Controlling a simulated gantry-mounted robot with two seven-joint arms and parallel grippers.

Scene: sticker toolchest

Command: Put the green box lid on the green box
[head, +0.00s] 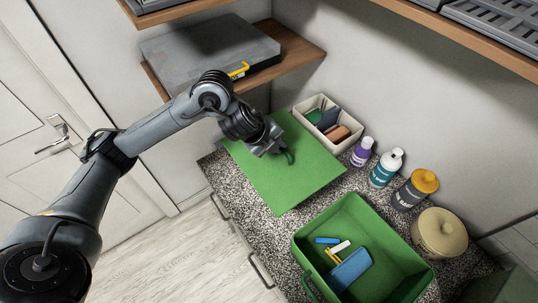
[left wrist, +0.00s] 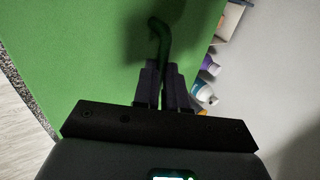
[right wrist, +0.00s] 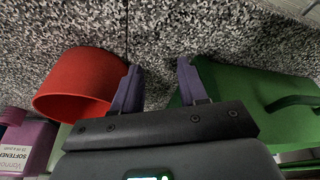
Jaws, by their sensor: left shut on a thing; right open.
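The green box lid (head: 285,185) is a flat green panel over the left part of the speckled counter; I cannot tell whether it touches the counter. My left gripper (head: 280,152) is shut on the lid's dark curved handle, which shows between the fingers in the left wrist view (left wrist: 160,38). The green box (head: 309,238) stands open-topped on the counter, to the lower right of the lid, with blue, white and yellow items inside. My right gripper (right wrist: 158,82) is open and empty in the right wrist view, between a red round container and a green object with a handle.
A cream bin (head: 349,142) with several items stands behind the lid, close to its edge. Purple, teal-labelled and orange-capped bottles (head: 384,168) and a beige lidded pot (head: 440,233) line the wall. The red container (right wrist: 80,85) is near my right gripper. A grey case (head: 205,60) lies on a shelf.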

